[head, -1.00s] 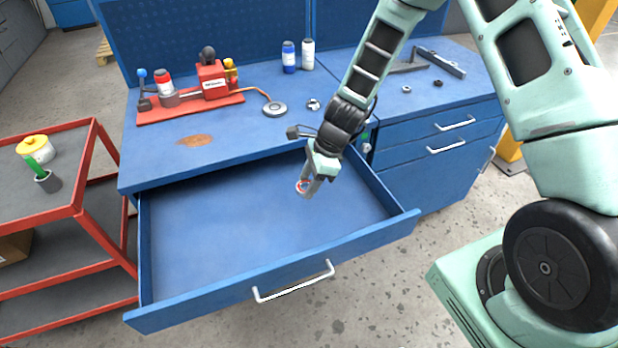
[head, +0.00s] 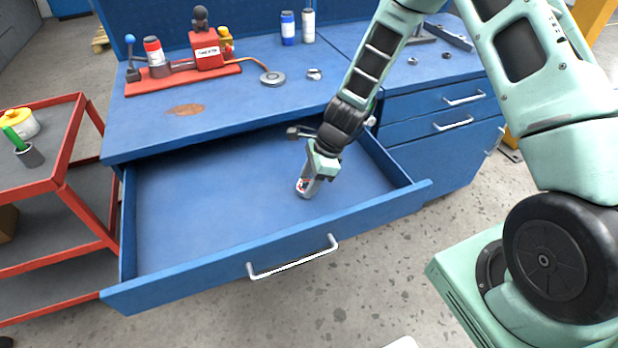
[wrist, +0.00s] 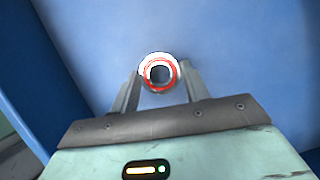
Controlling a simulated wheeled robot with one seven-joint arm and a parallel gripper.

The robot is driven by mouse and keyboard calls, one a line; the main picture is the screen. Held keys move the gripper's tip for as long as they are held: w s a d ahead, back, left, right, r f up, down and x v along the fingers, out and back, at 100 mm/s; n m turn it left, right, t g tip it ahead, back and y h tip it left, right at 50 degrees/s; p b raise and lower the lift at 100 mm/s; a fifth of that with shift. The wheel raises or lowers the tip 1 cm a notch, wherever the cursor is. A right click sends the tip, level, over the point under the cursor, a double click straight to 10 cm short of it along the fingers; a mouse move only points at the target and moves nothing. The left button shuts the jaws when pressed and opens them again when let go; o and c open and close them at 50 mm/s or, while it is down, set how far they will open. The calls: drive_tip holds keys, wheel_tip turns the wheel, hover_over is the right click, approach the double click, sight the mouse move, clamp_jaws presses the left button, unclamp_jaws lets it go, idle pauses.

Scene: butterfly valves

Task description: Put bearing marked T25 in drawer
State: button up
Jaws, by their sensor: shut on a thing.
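The blue drawer (head: 250,250) is pulled open under the workbench and its inside is bare. My gripper (head: 305,190) is over the drawer's interior, pointing down. It is shut on a small ring-shaped bearing (wrist: 158,73) with a red ring and a pale rim, held between the two fingertips in the wrist view.
On the benchtop stand a red fixture (head: 207,52), a grey disc (head: 272,79), a small metal part (head: 314,74), and blue (head: 288,28) and white (head: 308,26) bottles. A red cart (head: 70,180) stands at left. Closed drawers (head: 440,110) are at right.

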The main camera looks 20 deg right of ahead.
drive_tip(key=shift+f, duration=0.2)
drive_tip(key=o, duration=1.2)
drive_tip(key=v, duration=1.7)
drive_tip(key=s+a+r+n+g+h, duration=0.1)
drive_tip(key=s+a+r+n, duration=0.5)
drive_tip(key=s+a+n, duration=0.55)
drive_tip(key=s+a+r+n+h, duration=0.2)
drive_tip(key=s+r+n+h, duration=0.1)
drive_tip(key=s+n, duration=1.1)
drive_tip(key=shift+r+n+p, duration=0.25)
drive_tip(key=shift+n+p, duration=0.15)
drive_tip(key=shift+n, duration=0.85)
